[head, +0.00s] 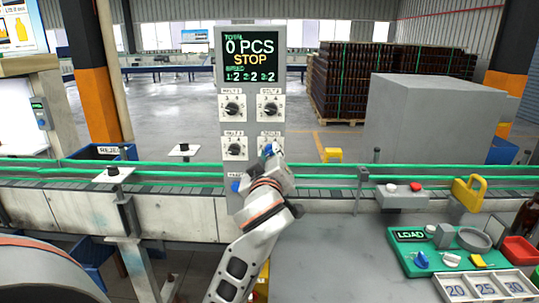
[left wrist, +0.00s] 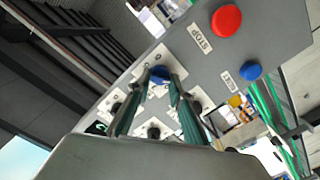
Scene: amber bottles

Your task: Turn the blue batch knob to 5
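The grey control panel (head: 228,125) stands upright behind the belt. Its screen (head: 250,55) reads 0 PCS, STOP, with speeds of 2. The blue batch knob (head: 267,151) is at the panel's lower right, partly covered by my left gripper (head: 275,163). In the left wrist view the blue knob (left wrist: 160,74) lies between the tips of my left gripper's fingers (left wrist: 162,82), which are apart. I cannot tell whether they press on it. Its pointer and most of its dial are hidden. My right gripper is not in view.
Three black knobs, at upper left (head: 233,108), upper right (head: 270,108) and lower left (head: 234,150), sit close by. The left wrist view shows a red STOP button (left wrist: 226,20) and a blue button (left wrist: 251,71). A green LOAD board (head: 405,260) lies at right.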

